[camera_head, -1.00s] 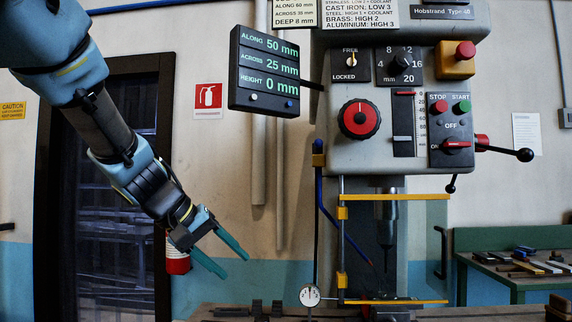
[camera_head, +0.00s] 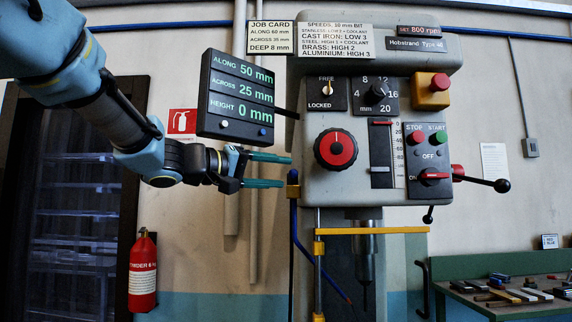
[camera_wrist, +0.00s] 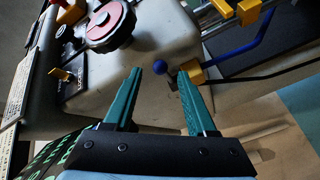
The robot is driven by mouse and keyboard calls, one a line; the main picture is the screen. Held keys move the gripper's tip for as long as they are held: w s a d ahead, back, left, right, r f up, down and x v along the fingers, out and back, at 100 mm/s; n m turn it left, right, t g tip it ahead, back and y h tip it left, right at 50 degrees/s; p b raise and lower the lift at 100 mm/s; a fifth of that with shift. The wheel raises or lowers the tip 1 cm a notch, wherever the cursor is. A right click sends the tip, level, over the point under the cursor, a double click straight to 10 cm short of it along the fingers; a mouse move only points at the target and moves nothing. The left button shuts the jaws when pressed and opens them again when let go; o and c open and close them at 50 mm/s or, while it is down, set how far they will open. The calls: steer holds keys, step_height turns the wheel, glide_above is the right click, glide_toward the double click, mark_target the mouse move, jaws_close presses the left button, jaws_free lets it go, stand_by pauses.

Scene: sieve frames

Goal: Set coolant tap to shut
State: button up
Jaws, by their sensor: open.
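The coolant tap is a brass-yellow block (camera_head: 293,177) on the left side of the drill machine's head, with a blue hose (camera_head: 298,243) running down from it. In the wrist view the yellow block (camera_wrist: 190,73) has a small blue ball knob (camera_wrist: 160,67) beside it, with a short dark stem. My gripper (camera_head: 287,171) is level, open and empty, its teal fingertips close to the tap from the left. In the wrist view my gripper (camera_wrist: 160,73) has the blue knob in line between its fingertips. I cannot tell whether they reach around it. Any tap markings are unreadable.
The display panel (camera_head: 235,98) hangs just above my gripper. The drill head (camera_head: 350,190) carries a red-and-black dial (camera_head: 335,149), and a yellow guard bar (camera_head: 372,230) is below. A fire extinguisher (camera_head: 143,275) stands lower left. The space below my gripper is clear.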

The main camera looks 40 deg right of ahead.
steer(key=shift+s+d+p, duration=0.2)
steer(key=shift+d+p, duration=0.25)
steer(key=shift+d, duration=1.05)
jaws_close()
stand_by(0.4)
